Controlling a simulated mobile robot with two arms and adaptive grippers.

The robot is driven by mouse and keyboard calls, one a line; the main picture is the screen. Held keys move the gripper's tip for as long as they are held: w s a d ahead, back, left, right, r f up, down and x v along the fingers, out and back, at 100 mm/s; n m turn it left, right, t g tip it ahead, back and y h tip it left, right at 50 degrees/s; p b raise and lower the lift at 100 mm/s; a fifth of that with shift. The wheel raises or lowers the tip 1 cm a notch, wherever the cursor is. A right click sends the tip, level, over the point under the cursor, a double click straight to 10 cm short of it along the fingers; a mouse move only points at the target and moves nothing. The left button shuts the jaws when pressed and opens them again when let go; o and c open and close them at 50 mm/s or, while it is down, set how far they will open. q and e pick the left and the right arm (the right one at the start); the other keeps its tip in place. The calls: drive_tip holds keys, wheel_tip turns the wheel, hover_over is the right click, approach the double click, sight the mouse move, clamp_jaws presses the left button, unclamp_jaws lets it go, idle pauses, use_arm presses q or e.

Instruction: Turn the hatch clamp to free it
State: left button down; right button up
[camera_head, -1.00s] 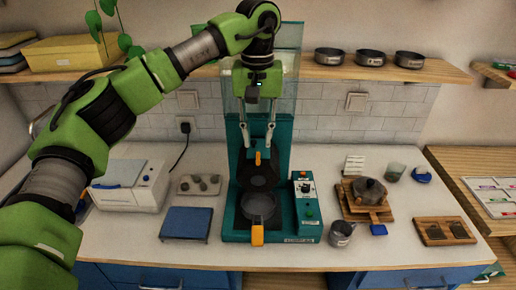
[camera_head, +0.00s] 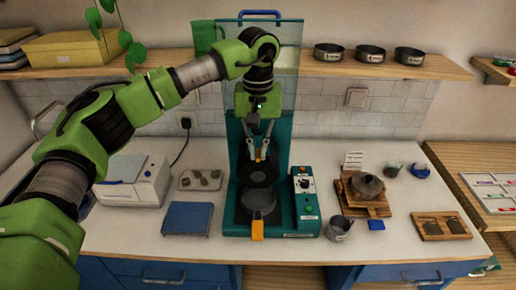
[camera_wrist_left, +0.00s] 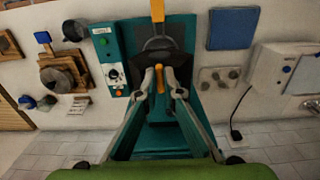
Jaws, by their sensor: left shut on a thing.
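The hatch clamp (camera_head: 258,156) is a small orange lever on the teal machine (camera_head: 231,215), above the dark round plates. It also shows in the wrist view as an orange piece (camera_wrist_left: 158,79) pointing along the machine's length. My left gripper (camera_head: 257,157) reaches down from above with its two fingers on either side of the clamp, shut on it. In the left wrist view the fingertips (camera_wrist_left: 158,82) meet around the clamp and partly hide it. A clear panel (camera_head: 286,75) with a blue handle (camera_head: 260,14) stands behind my arm. My right gripper is not in view.
A yellow-orange handle (camera_head: 257,231) sticks out at the machine's front. A control box (camera_head: 305,205) with a dial stands at its right. A blue pad (camera_head: 187,219), a white device (camera_head: 132,180), a metal cup (camera_head: 339,229) and a wooden board with a pot (camera_head: 366,187) surround it.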

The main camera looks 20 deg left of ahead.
use_arm(q)
drive_tip(key=n+b, duration=0.1)
drive_tip(key=n, duration=0.2)
drive_tip(key=shift+f+b, duration=0.1)
drive_tip(key=shift+b, duration=0.2)
drive_tip(key=n+b, duration=0.1)
drive_tip(key=n, duration=0.4)
drive_tip(key=shift+w+d+n+b, duration=0.1)
drive_tip(key=shift+n+b, duration=0.2)
drive_tip(key=n+b, duration=0.1)
drive_tip(key=n, duration=0.3)
drive_tip(key=shift+w+n, duration=0.1)
drive_tip(key=shift+n, duration=0.2)
drive_tip(key=n, duration=0.4)
drive_tip(key=shift+w+n+b, duration=0.1)
drive_tip(key=shift+n+b, duration=0.2)
drive_tip(key=shift+b, duration=0.05)
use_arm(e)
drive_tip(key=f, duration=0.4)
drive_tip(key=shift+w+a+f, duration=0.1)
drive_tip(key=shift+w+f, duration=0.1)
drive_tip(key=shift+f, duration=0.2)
use_arm(q)
drive_tip(key=shift+r, duration=0.2)
drive_tip(key=c, duration=2.2)
unclamp_jaws()
